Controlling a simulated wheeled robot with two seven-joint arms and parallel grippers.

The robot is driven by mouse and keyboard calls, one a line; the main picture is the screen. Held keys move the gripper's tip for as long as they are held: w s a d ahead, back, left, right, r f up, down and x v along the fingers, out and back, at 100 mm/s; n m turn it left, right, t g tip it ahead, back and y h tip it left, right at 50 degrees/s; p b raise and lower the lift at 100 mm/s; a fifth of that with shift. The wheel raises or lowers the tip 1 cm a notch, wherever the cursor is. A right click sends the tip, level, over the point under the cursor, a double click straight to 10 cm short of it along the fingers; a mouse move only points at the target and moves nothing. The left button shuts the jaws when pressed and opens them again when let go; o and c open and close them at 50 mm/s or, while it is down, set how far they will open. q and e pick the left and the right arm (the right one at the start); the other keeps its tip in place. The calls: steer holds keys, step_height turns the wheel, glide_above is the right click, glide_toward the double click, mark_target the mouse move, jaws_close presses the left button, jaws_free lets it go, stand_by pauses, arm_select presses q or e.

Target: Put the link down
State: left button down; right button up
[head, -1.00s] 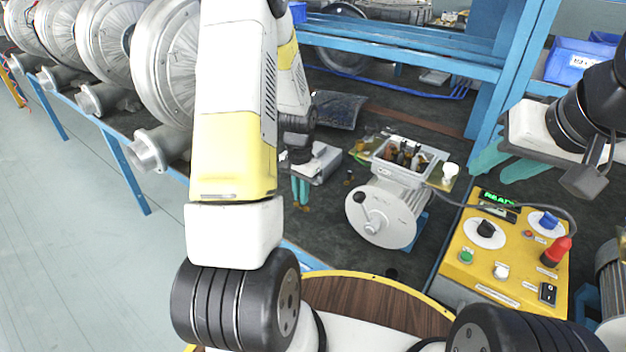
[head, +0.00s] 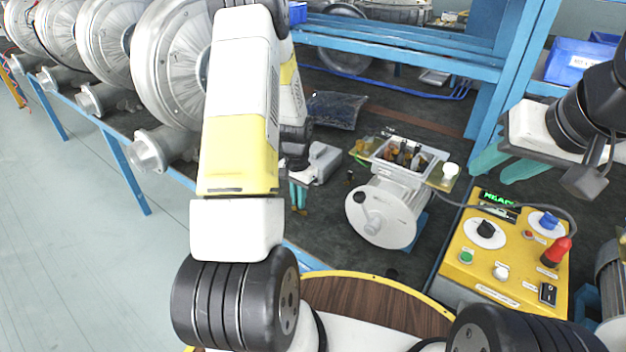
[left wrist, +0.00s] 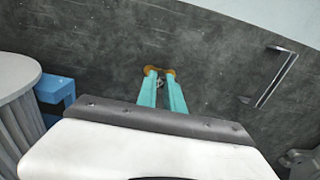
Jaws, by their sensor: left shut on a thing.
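My left gripper (head: 299,197) points down at the dark bench top, left of the motor. It is shut on the link (left wrist: 160,71), a small brass-coloured strip across its teal fingertips in the left wrist view. In the head view the link is only a tiny brownish spot at the fingertips. I cannot tell whether it touches the bench. The grey motor (head: 384,214) has an open terminal box (head: 376,167) on top with brown and dark parts inside. My right gripper (head: 508,166) is at the right, its teal fingers apart and empty.
A yellow control panel (head: 480,260) with knobs, buttons and a lit display stands at the right. A clear bag (head: 335,109) lies behind my left gripper. Blue bins (head: 580,60) are at the back right. Large silver blowers (head: 165,60) line the left. Bare bench lies around the left fingertips.

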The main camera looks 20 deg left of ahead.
arm_select(q)
steer(key=c, duration=1.5)
jaws_free()
steer(key=shift+f, duration=0.1)
steer(key=s+d+r+n+t, duration=0.1)
steer(key=s+d+r, duration=0.15)
steer(key=r, duration=0.75)
steer(key=s+d+r+t, duration=0.1)
steer(key=s+r, duration=0.2)
steer(key=r, duration=0.6)
steer(key=s+d+r+n+t, duration=0.1)
steer(key=s+d+r, duration=0.1)
steer(key=r, duration=0.8)
steer(key=s+d+r+t, duration=0.1)
steer(key=s+d+r, duration=0.1)
steer(key=s, duration=0.2)
steer(key=s+d+r+t+h, duration=0.1)
steer(key=s+r, duration=0.1)
steer(key=s, duration=0.3)
steer(key=s+d+r+n+t+h, duration=0.1)
steer(key=s+d+r, duration=0.1)
steer(key=s+r, duration=0.1)
steer(key=shift+s+d, duration=0.3)
steer(key=shift+s, duration=0.6)
